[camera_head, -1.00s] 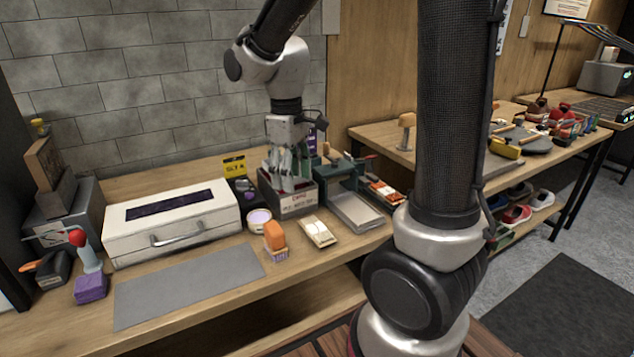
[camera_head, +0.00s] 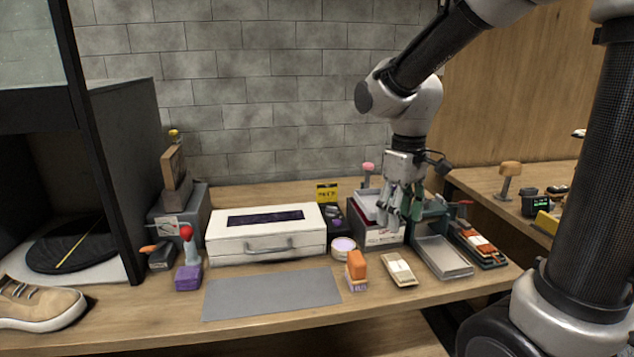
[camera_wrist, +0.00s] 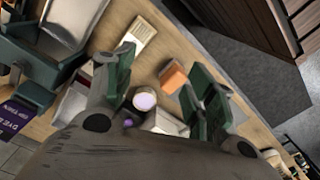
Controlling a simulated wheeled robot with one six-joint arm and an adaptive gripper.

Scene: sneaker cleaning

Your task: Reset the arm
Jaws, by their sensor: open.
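My gripper (camera_head: 391,207) hangs from my arm over the back right of the workbench, in front of a grey box with a printed label (camera_head: 378,237). Its green-padded fingers are spread apart, and nothing shows between them that it holds. In the wrist view my gripper (camera_wrist: 165,95) is also open, with the bench below it. A round tub with a pale lilac top (camera_wrist: 144,99) and an orange-topped brush (camera_wrist: 173,77) show beyond the fingers, apart from them.
A white drawer box (camera_head: 268,233), grey mat (camera_head: 272,294), purple brush (camera_head: 188,277) and cream brush (camera_head: 399,269) are on the bench. A green-framed metal tray (camera_head: 443,257) stands right of my gripper. A tan sneaker (camera_head: 40,304) is at far left. The space above the mat is clear.

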